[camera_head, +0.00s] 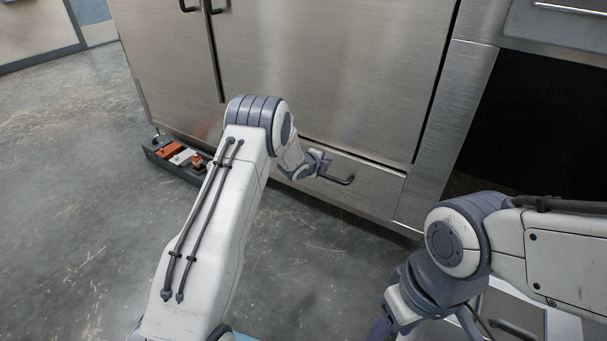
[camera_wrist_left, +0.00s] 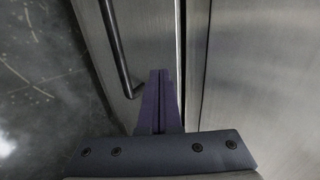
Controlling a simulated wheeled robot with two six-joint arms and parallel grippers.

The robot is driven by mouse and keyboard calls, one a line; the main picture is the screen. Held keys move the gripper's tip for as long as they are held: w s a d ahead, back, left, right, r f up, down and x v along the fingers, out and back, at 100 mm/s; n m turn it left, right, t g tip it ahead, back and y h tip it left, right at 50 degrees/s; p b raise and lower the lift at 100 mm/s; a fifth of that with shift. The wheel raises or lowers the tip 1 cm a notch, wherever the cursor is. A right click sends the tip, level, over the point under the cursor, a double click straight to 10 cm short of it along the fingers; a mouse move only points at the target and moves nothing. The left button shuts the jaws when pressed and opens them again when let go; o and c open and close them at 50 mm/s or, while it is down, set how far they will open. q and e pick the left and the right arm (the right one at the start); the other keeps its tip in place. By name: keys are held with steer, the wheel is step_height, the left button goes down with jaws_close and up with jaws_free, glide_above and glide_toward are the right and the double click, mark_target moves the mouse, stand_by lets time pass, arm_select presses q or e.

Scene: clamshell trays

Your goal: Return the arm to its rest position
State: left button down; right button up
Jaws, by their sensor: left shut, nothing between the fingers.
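My left arm reaches forward from the bottom of the head view. Its gripper (camera_head: 322,163) is in front of a low steel drawer (camera_head: 375,190), close to the left end of the drawer's dark handle (camera_head: 338,180). In the left wrist view the two purple fingers of the left gripper (camera_wrist_left: 158,75) lie together, shut with nothing between them. A dark bar handle (camera_wrist_left: 118,50) passes to the left of the fingers, apart from them in the picture. My right arm is folded at the lower right of the head view; its fingers are not clearly visible.
A steel cabinet (camera_head: 330,70) with tall doors stands directly ahead. A low dark tray (camera_head: 180,172) with orange and white items sits on the floor by its left corner. A dark opening lies at the right. The grey floor (camera_head: 70,200) at left is clear.

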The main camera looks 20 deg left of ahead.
arm_select(q)
steer(key=r+p+v, duration=0.1)
steer(key=p+v, duration=0.2)
steer(key=v, duration=0.5)
steer(key=s+d+r+n+g+y+p, duration=0.1)
steer(key=s+d+r+n+g+p, duration=0.2)
steer(key=s+d+r, duration=0.5)
steer(key=s+d+r+n+g+p, duration=0.15)
steer(key=s+d+r+n, duration=0.35)
steer(key=s, duration=0.5)
steer(key=s+d+r+n+g+p, duration=0.1)
steer(key=s+r+n+g, duration=0.25)
steer(key=s, duration=1.05)
steer(key=s+d+r+n+g+p, duration=0.1)
steer(key=s+r+n+g, duration=0.2)
steer(key=s, duration=1.1)
step_height(320, 180, up, 39)
steer(key=s+y+p, duration=0.1)
steer(key=p, duration=3.6)
steer(key=shift+a+f+m+g+p, duration=0.25)
steer(key=shift+m+g+p, duration=0.1)
steer(key=shift+m, duration=0.1)
